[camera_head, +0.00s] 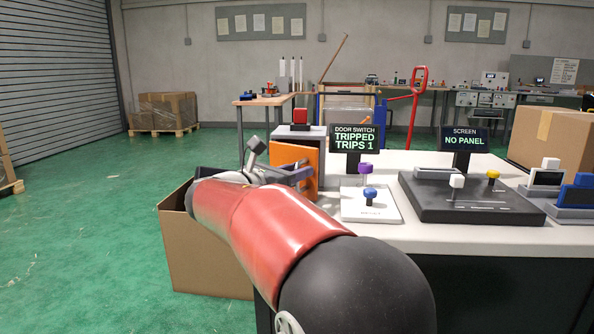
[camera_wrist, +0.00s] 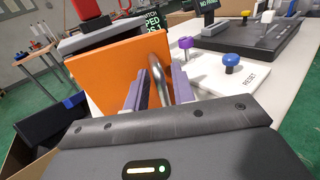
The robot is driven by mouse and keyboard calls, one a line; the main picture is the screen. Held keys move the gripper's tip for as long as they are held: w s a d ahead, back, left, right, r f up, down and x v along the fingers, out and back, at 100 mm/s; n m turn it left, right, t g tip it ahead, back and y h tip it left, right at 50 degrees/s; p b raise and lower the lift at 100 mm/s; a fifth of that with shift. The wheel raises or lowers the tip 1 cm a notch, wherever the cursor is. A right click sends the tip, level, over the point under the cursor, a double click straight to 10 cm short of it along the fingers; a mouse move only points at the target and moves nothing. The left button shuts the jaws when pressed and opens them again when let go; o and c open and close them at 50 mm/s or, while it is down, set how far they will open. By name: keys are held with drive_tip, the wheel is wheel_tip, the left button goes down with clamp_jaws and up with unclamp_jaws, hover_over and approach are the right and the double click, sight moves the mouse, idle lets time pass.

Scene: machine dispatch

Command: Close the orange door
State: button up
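The orange door (camera_head: 284,155) stands open on the front of a grey box (camera_head: 312,140) at the table's left corner. In the wrist view the orange door (camera_wrist: 105,70) fills the upper middle, with a curved metal handle (camera_wrist: 157,72) on its right part. My gripper (camera_head: 301,173) is at the door's front. In the wrist view my gripper (camera_wrist: 157,90) has its two purple-grey fingers apart, one on each side of the handle, with a gap showing. Contact with the handle cannot be told. A screen (camera_head: 355,138) reads "DOOR SWITCH TRIPPED TRIPS 1".
A red block (camera_head: 300,117) tops the grey box. A white panel (camera_head: 370,205) with purple and blue knobs stands to the right, then a dark panel (camera_head: 470,201) and a "NO PANEL" screen (camera_head: 465,138). An open cardboard box (camera_head: 205,258) stands on the floor left of the table.

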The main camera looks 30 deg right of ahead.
drive_tip(key=shift+d, duration=0.2)
clamp_jaws()
drive_tip(key=shift+d+r, duration=0.1)
